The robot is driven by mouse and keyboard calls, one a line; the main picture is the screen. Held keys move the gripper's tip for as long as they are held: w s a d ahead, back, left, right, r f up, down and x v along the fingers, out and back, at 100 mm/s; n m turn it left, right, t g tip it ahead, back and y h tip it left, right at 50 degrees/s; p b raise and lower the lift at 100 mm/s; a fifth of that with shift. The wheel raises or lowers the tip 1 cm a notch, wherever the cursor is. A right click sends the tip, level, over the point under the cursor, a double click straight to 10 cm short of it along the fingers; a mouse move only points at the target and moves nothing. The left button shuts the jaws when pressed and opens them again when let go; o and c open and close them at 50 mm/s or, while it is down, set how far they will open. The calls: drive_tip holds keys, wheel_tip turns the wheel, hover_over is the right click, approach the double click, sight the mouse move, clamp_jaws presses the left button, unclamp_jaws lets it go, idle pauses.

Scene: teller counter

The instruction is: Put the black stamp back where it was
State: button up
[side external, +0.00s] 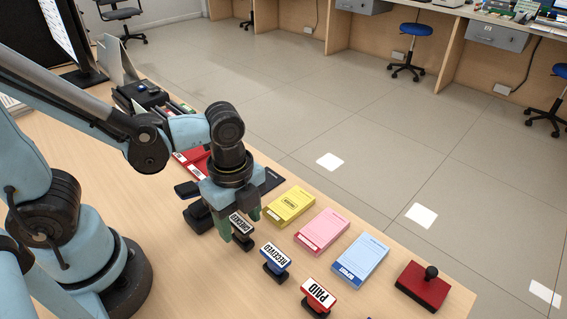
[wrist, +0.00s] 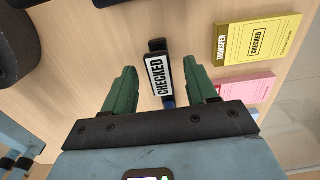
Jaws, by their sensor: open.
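The black stamp, labelled CHECKED (side external: 241,227), stands upright on the wooden counter at the left end of a row of stamps. It also shows in the wrist view (wrist: 159,78), with its label facing the camera. My gripper (side external: 240,224) is above it, pointing down, with its two green fingers apart on either side of the stamp. In the wrist view my gripper (wrist: 160,68) shows a gap between each finger and the stamp. The lower part of the stamp is partly hidden by the fingers in the side view.
A blue RECEIVED stamp (side external: 275,259) and a red PAID stamp (side external: 318,296) stand nearby. Yellow (side external: 288,207), pink (side external: 322,231) and blue (side external: 361,260) pads lie behind. The yellow one bears a CHECKED mark. A red ink pad (side external: 422,289) is at right. Bare counter lies in front.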

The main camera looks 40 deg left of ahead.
sight(239, 218)
wheel_tip(239, 218, up, 9)
drive_tip(key=shift+f, duration=0.15)
drive_tip(key=shift+w+a+n+t, duration=0.25)
drive_tip(key=shift+a+n+t, duration=0.1)
drive_tip(key=shift+n, duration=0.35)
drive_tip(key=w+a+n+t, duration=0.1)
drive_tip(key=a+n+t, duration=0.1)
drive_tip(key=n, duration=0.3)
drive_tip(key=w+a+n+t, duration=0.2)
drive_tip(key=a+n, duration=0.1)
drive_tip(key=n, duration=0.3)
drive_tip(key=w+a+r+n+t, duration=0.1)
drive_tip(key=w+a+n+t, duration=0.1)
drive_tip(key=n, duration=0.3)
drive_tip(key=shift+a+n+t, duration=0.25)
drive_tip(key=shift+a+n, duration=0.05)
drive_tip(key=shift+a, duration=0.4)
